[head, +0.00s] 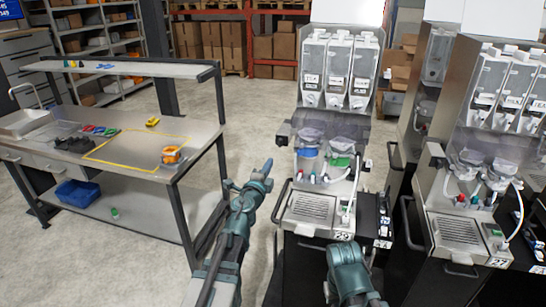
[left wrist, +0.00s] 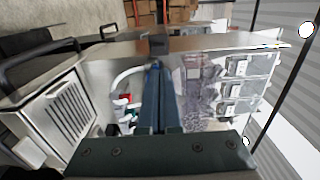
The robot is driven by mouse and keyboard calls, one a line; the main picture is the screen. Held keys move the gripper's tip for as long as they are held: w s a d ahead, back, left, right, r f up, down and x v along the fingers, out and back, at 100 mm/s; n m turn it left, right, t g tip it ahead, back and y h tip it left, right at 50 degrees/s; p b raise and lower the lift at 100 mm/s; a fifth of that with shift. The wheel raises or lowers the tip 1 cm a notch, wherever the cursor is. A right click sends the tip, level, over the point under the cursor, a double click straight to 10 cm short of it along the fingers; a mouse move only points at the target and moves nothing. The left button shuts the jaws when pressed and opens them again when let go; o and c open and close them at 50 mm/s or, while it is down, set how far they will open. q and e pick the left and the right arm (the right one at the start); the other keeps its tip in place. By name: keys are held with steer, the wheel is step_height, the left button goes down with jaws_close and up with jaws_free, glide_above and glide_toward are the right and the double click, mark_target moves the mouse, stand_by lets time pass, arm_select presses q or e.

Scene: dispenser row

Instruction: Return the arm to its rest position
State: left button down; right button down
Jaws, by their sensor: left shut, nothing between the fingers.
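My left gripper (head: 266,168) is shut and empty, raised in the gap between the workbench and the nearest dispenser machine (head: 327,165). In the left wrist view its two dark fingers (left wrist: 156,68) lie together with nothing between them. The dispenser machine (left wrist: 110,85) lies beyond the fingers, turned sideways in the picture; I cannot tell the exact distance. My right arm shows at the bottom of the head view as a teal link in front of the machine; its gripper is not visible.
A second dispenser (head: 455,225) stands to the right. Open floor (head: 250,105) lies between bench and machines.

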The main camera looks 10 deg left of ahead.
arm_select(q)
steer(key=s+d+f+n+g+y, duration=0.1)
steer(key=s+f+n+g+y, duration=0.6)
steer(key=s+f+n, duration=0.5)
steer(key=s+d+f+n+g+h, duration=0.1)
steer(key=s+d+f+g, duration=0.2)
steer(key=s, duration=0.3)
steer(key=s+d+f+g+h, duration=0.2)
steer(key=s+d+f+g, duration=0.1)
steer(key=s+d, duration=0.3)
steer(key=s+d+f+n+g+h, duration=0.1)
steer(key=s+d+f+g+h, duration=0.1)
steer(key=s+d+f+g, duration=0.2)
steer(key=s+d+g, duration=0.1)
steer(key=s, duration=0.1)
steer(key=shift+s+n, duration=0.3)
